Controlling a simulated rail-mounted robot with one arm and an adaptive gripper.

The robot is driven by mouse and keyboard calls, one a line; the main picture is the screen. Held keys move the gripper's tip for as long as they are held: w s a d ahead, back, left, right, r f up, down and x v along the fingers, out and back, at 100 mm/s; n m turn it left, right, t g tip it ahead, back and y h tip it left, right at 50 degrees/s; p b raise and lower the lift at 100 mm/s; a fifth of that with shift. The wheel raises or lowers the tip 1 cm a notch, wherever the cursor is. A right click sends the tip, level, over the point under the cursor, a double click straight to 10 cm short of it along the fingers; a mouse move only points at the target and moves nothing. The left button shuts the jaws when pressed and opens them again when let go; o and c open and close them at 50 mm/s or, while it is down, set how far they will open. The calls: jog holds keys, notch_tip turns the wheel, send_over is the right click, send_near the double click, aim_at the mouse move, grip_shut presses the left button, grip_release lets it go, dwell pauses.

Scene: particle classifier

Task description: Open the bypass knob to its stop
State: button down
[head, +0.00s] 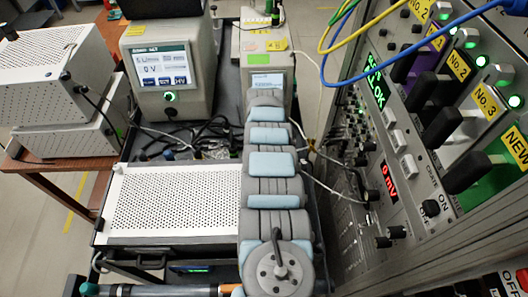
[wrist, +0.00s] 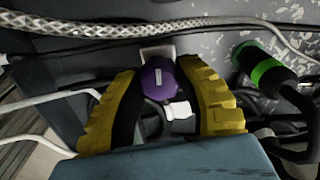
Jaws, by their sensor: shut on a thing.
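In the wrist view a purple faceted knob (wrist: 157,82), which I take to be the bypass knob, has a short white mark on its face. The mark points roughly upward in the picture. A pale plate (wrist: 158,52) shows just behind its top. My gripper (wrist: 160,72) has its two yellow ribbed fingers on either side of the knob, shut on it. A white fitting (wrist: 179,110) shows below and right of the knob, between the fingers. In the head view my arm hides the gripper, and I cannot make out the knob.
In the wrist view a braided hose (wrist: 80,27) and dark cables cross above the fingers. A green-ringed black connector (wrist: 267,74) is close on the right. In the head view a rack panel (head: 400,130) stands right of my arm, and a perforated box (head: 175,200) lies left.

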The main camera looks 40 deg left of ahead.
jog(key=c, duration=0.6)
grip_release()
jog(key=shift+w+a, duration=0.1)
jog(key=shift+r, duration=0.15)
notch_tip(320, 180, up, 12)
dwell(0.6)
